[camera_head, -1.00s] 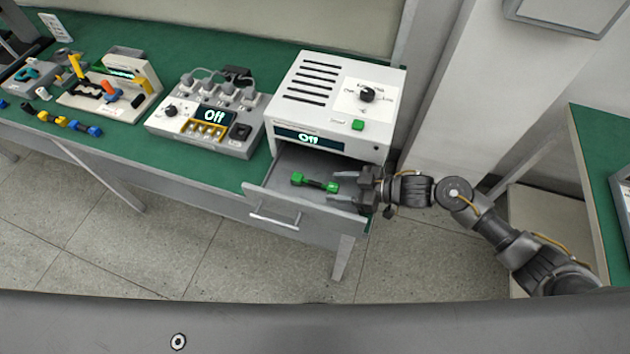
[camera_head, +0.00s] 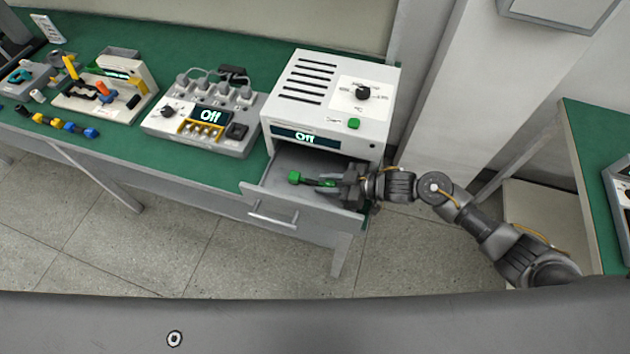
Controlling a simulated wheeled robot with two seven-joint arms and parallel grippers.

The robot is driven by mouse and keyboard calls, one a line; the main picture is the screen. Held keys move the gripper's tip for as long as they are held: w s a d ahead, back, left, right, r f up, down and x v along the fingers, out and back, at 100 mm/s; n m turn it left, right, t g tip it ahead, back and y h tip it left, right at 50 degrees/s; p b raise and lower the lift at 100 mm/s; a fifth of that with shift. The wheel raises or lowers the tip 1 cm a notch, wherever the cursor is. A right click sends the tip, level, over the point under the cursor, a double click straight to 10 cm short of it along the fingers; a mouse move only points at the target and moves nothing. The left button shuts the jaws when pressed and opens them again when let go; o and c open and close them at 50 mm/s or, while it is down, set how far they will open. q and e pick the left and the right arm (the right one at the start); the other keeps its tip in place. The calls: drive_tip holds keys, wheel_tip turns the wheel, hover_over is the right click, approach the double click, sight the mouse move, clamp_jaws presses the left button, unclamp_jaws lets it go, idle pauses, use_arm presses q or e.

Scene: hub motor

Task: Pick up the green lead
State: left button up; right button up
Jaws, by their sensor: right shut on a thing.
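The green lead (camera_head: 295,177) lies in the open drawer (camera_head: 262,196) under the white box with the dial. It has a green block at its left end, a dark middle and a second green end at the right. My right gripper (camera_head: 334,184) reaches into the drawer from the right and is shut on the right end of the green lead, which its fingers partly cover. I cannot tell whether the lead is lifted off the drawer floor. My left gripper is not in view.
The white box (camera_head: 334,95) reads Off and stands right above the drawer. Yellow and blue leads (camera_head: 65,125) lie at the far left. Another green table (camera_head: 592,165) stands at the right.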

drive_tip(key=shift+r, duration=0.1)
drive_tip(key=shift+r+b, duration=0.35)
drive_tip(key=shift+r, duration=0.25)
drive_tip(key=s+a+r+b, duration=0.1)
drive_tip(key=s+a+r, duration=0.2)
drive_tip(key=s+r, duration=0.8)
drive_tip(key=s, duration=0.2)
drive_tip(key=shift+s+a+r, duration=0.2)
drive_tip(key=shift+s+r, duration=0.1)
drive_tip(key=shift+s, duration=0.05)
